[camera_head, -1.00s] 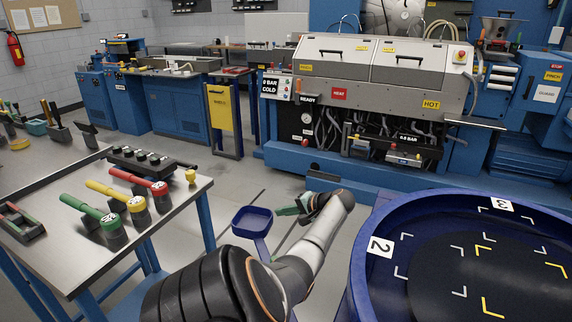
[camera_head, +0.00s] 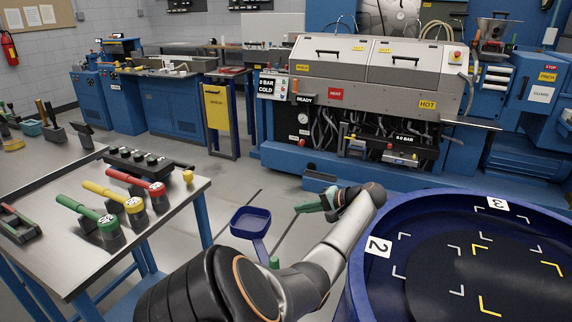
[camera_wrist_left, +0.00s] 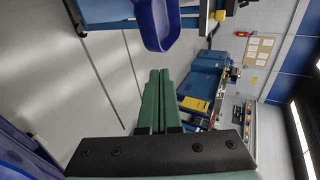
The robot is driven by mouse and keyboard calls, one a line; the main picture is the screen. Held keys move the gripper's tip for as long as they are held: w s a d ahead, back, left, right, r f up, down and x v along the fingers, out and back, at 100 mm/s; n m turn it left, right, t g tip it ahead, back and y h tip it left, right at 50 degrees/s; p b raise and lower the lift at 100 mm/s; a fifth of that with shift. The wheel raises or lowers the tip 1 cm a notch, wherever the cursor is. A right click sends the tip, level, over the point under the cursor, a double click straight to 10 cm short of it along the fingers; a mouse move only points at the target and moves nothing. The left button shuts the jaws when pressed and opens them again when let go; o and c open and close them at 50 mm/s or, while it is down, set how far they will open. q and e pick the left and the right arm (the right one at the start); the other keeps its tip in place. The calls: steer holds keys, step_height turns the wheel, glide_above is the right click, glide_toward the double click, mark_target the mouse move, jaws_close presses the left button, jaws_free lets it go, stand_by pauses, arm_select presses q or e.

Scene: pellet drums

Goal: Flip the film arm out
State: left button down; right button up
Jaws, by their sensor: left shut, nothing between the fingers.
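I cannot pick out for certain which thing is the film arm. My left gripper (camera_head: 298,209) has green fingers, pointing left in the head view, between the blue tray on a post (camera_head: 250,220) and the big blue drum (camera_head: 362,262). Its fingers lie together, shut and empty, in the left wrist view (camera_wrist_left: 161,74). The blue tray shows just beyond the fingertips there (camera_wrist_left: 152,28), with a visible gap in the head view. A small green piece (camera_head: 274,262) shows low beside the tray's post, partly hidden by my arm. My right gripper is out of view.
A steel-topped table (camera_head: 150,222) at left carries green, yellow and red handled tools (camera_head: 88,212). The drum at right has a dark inside with corner marks and number labels. A large blue and grey machine (camera_head: 360,80) stands behind. Grey floor is open between table and machine.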

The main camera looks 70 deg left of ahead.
arm_select(q)
steer(key=shift+v, duration=1.7)
steer(key=shift+w+a+f, duration=0.1)
steer(key=shift+w, duration=0.05)
